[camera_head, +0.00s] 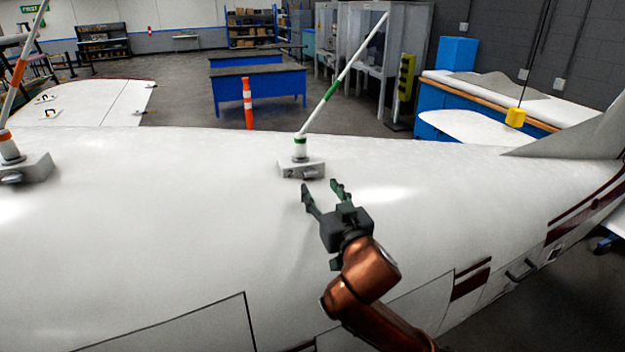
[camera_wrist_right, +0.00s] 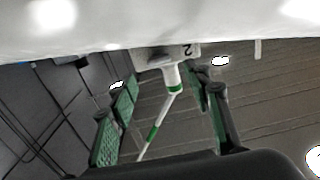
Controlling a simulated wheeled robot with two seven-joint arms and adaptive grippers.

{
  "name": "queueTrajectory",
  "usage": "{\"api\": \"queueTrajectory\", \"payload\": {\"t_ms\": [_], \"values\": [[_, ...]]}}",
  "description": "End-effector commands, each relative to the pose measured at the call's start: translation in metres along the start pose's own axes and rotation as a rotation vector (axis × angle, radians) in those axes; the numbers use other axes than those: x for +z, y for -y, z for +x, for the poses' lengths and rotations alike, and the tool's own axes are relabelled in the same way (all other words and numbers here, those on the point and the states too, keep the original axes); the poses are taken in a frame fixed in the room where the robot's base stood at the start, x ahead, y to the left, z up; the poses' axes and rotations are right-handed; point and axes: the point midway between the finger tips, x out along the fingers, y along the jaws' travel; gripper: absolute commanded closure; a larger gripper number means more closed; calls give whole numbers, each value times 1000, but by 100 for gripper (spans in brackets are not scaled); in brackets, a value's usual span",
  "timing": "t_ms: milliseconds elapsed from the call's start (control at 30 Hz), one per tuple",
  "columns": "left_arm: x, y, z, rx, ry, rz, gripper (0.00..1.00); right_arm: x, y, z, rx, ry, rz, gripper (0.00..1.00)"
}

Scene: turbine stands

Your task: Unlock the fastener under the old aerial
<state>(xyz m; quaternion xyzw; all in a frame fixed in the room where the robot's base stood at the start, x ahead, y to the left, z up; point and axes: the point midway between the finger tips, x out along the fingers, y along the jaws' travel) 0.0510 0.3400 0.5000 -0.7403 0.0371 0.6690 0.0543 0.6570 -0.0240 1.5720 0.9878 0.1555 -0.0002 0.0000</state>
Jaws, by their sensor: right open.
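A white aerial with green bands (camera_head: 332,92) leans up to the right from a light grey base block (camera_head: 289,170) on the white fuselage. A small grey fastener (camera_head: 311,174) shows on the block's near side. In the right wrist view the picture is upside down, and the block (camera_wrist_right: 150,56) bears a "2". My right gripper (camera_head: 321,189) is open and empty, just in front of this block and apart from it. A second aerial with orange bands (camera_head: 18,75) stands at the far left on a similar block (camera_head: 38,166) with a grey fastener (camera_head: 12,178). I cannot tell which aerial is old. My left gripper is not in view.
The curved white fuselage (camera_head: 170,230) fills the foreground, with clear surface between the two aerials. A fin (camera_head: 590,135) rises at the right. A yellow hanging control box (camera_head: 515,117) is near it. Blue tables (camera_head: 258,90) and an orange post (camera_head: 248,105) stand behind.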

Motion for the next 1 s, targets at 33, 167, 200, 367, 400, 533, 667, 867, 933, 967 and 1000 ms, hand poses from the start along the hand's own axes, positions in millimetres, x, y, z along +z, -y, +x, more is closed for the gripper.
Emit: {"api": "queueTrajectory", "payload": {"t_ms": [33, 167, 200, 367, 400, 533, 667, 867, 933, 967, 1000], "values": [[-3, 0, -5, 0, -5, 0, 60, -3, -1, 7, 3, 1, -1, 55], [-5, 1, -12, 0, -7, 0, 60, -4, -1, 28, 3, 2, -1, 55], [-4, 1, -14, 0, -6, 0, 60, -3, -2, 35, 4, 3, -2, 55], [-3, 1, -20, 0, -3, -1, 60, -3, -1, 56, 2, 1, 0, 55], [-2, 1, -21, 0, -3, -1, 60, -3, 0, 59, 1, 1, 0, 55], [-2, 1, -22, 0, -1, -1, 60, -2, 0, 66, 0, 1, -1, 55], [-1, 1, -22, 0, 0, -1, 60, -1, 1, 67, -1, 0, 0, 55], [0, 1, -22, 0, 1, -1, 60, -1, 1, 67, -2, 0, 0, 60], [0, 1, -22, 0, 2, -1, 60, -1, 1, 67, -2, 0, 0, 65], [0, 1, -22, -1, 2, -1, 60, -1, 1, 67, -2, 0, 0, 67], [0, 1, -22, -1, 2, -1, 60, -1, 1, 67, -2, 0, 0, 70]]}}
